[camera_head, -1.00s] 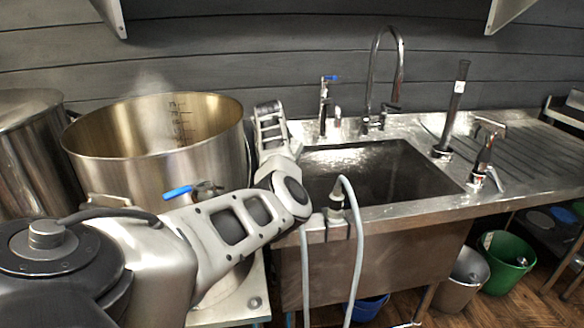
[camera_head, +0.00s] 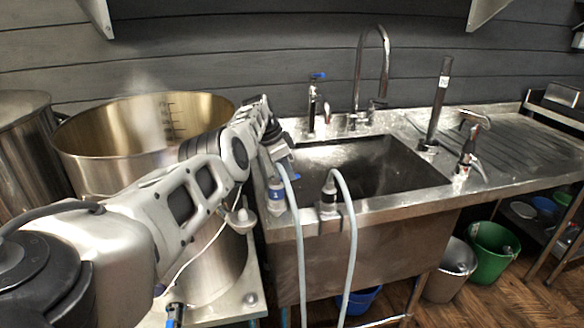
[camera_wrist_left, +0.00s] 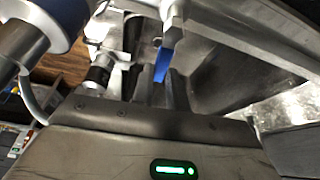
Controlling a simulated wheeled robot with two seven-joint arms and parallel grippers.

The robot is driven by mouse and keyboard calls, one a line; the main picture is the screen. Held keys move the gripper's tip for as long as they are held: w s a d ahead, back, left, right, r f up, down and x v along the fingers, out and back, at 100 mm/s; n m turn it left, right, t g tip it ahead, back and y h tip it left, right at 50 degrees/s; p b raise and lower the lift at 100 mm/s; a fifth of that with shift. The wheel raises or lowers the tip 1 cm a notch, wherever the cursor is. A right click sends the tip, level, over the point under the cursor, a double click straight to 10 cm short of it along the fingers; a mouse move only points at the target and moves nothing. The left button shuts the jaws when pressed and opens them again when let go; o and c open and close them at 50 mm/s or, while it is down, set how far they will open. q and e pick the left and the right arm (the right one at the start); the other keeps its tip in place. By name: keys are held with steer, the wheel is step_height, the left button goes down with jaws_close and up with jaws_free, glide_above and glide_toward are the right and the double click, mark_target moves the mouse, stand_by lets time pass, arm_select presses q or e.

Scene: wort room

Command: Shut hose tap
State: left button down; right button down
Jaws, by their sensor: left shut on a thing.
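The hose tap (camera_head: 275,190) is a grey and blue fitting at the sink's front left edge, with a pale hose running down from it. My left gripper (camera_head: 279,152) is at its top, partly hidden by its own wrist. In the left wrist view a blue lever (camera_wrist_left: 162,65) sits between the fingers of the left gripper (camera_wrist_left: 167,84), which are shut on it. The lever's exact angle is hard to tell. My right gripper is not in view.
A second hose fitting (camera_head: 328,192) hangs close by on the sink edge (camera_head: 380,207). A large steaming kettle (camera_head: 85,160) stands left, behind my arm. A faucet (camera_head: 357,75) and a black upright tube (camera_head: 440,105) stand around the basin. Buckets (camera_head: 493,250) are under the bench.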

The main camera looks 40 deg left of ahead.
arm_select(q)
steer(key=shift+d+r+m, duration=0.1)
steer(key=shift+d+m, duration=0.1)
steer(key=shift+m, duration=0.3)
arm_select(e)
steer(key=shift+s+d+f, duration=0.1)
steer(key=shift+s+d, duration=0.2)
arm_select(q)
steer(key=c, duration=1.4)
jaws_free()
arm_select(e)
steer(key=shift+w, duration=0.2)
